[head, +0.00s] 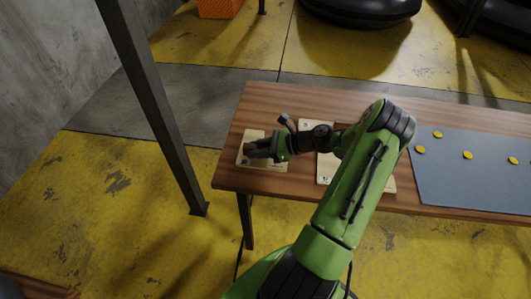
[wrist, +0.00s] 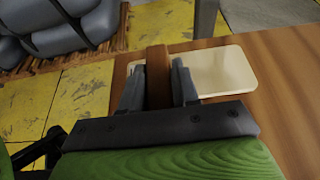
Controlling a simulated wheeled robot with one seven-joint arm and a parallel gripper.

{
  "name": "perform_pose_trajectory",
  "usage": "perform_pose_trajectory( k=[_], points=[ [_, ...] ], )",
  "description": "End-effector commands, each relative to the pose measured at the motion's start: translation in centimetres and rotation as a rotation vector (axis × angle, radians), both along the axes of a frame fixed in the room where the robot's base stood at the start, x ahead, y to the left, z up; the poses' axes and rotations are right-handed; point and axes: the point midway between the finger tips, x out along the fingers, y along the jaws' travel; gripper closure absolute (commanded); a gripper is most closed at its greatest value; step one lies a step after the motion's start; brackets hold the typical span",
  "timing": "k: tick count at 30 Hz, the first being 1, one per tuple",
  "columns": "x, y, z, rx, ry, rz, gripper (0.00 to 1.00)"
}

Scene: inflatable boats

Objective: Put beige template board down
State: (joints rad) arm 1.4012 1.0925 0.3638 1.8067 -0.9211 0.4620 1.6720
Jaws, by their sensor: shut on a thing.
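The beige template board (head: 246,161) is at the left end of the wooden table, partly hidden under my gripper (head: 258,150). In the wrist view the board (wrist: 222,72) shows as a pale flat plate with rounded corners, to the right of the fingers. A brown upright piece (wrist: 158,72), which looks like the board's handle, stands between the two fingers. My gripper (wrist: 157,88) is shut on this piece. The board looks flat and level with the tabletop. I cannot tell whether it touches the table or hangs just above it.
The wooden table (head: 232,178) carries a second beige board (head: 326,168), partly behind my arm. A blue-grey sheet (head: 470,185) with several yellow discs lies to the right. A dark post (head: 150,90) stands left of the table. Black inflatable boats (head: 360,8) are at the back.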

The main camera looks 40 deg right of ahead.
Motion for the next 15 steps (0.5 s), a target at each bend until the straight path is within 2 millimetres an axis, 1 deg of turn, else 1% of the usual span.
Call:
perform_pose_trajectory(
  k=[6, 15],
  points=[
    [0.0, 0.1, -3.7, 0.002, -0.001, 0.001, 1.0],
    [0.0, 0.0, -3.8, 0.0, -0.001, 0.0, 1.0]
  ],
)
